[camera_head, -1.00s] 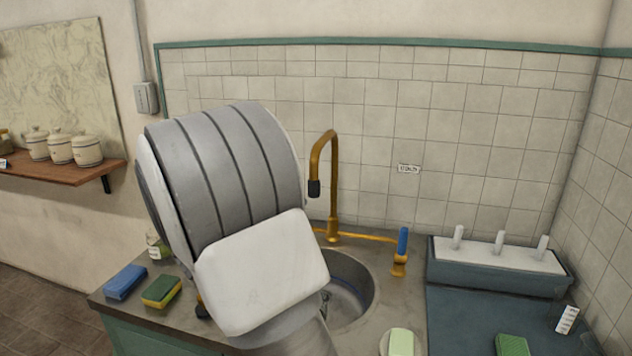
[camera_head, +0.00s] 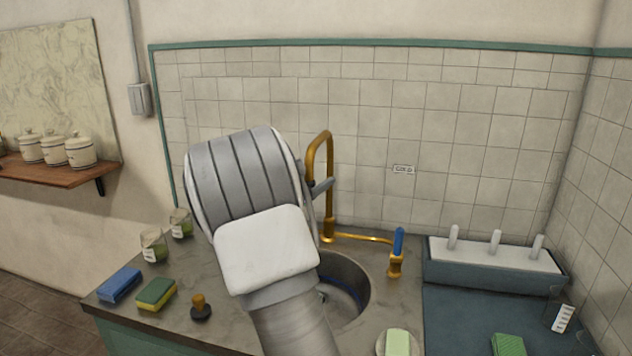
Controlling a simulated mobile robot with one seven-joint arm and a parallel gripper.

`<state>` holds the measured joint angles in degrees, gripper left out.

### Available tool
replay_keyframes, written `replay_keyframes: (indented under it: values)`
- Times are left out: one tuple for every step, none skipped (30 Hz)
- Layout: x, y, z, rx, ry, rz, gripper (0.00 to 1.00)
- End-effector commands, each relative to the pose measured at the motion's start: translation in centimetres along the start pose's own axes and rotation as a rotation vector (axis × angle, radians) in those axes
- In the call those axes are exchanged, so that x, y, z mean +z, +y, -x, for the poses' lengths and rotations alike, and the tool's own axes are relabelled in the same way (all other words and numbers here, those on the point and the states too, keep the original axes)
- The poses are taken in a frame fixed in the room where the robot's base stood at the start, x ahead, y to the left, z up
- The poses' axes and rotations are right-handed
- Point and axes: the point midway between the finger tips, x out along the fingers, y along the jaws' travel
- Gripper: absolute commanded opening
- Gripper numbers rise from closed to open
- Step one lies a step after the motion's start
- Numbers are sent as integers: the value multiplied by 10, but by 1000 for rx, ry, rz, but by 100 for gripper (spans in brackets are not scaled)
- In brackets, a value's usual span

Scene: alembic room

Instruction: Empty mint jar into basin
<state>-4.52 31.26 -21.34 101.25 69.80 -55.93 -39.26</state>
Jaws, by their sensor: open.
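Two small glass jars with green contents and white labels stand on the counter's left side: a nearer jar (camera_head: 153,246) and a farther jar (camera_head: 180,224). The labels are too small to read, so I cannot tell which is the mint jar. The round basin (camera_head: 358,274) is sunk in the counter, its left part hidden by my arm. My gripper (camera_head: 321,187) is mostly hidden behind my arm's wrist. One grey finger shows beside the tap, above the basin, apart from both jars. I see nothing held.
A brass tap (camera_head: 329,215) rises behind the basin, with a blue-handled valve (camera_head: 397,250) to its right. A blue sponge (camera_head: 119,284), a green-yellow sponge (camera_head: 156,294) and a dark stopper (camera_head: 200,309) lie front left. A drying rack (camera_head: 490,268) stands right.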

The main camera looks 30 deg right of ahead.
Motion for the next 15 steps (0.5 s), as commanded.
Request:
replay_keyframes:
  values:
    - [0,0,0,0,0,0,67]
    - [0,0,0,0,0,0,67]
    - [0,0,0,0,0,0,67]
    - [0,0,0,0,0,0,61]
    - [0,0,0,0,0,0,56]
    - [0,0,0,0,0,0,49]
    - [0,0,0,0,0,0,43]
    - [0,0,0,0,0,0,38]
    - [0,0,0,0,0,0,31]
    - [0,0,0,0,0,0,25]
    - [0,0,0,0,0,0,20]
    - [0,0,0,0,0,0,13]
    - [0,0,0,0,0,0,7]
    - [0,0,0,0,0,0,2]
    - [0,0,0,0,0,0,0]
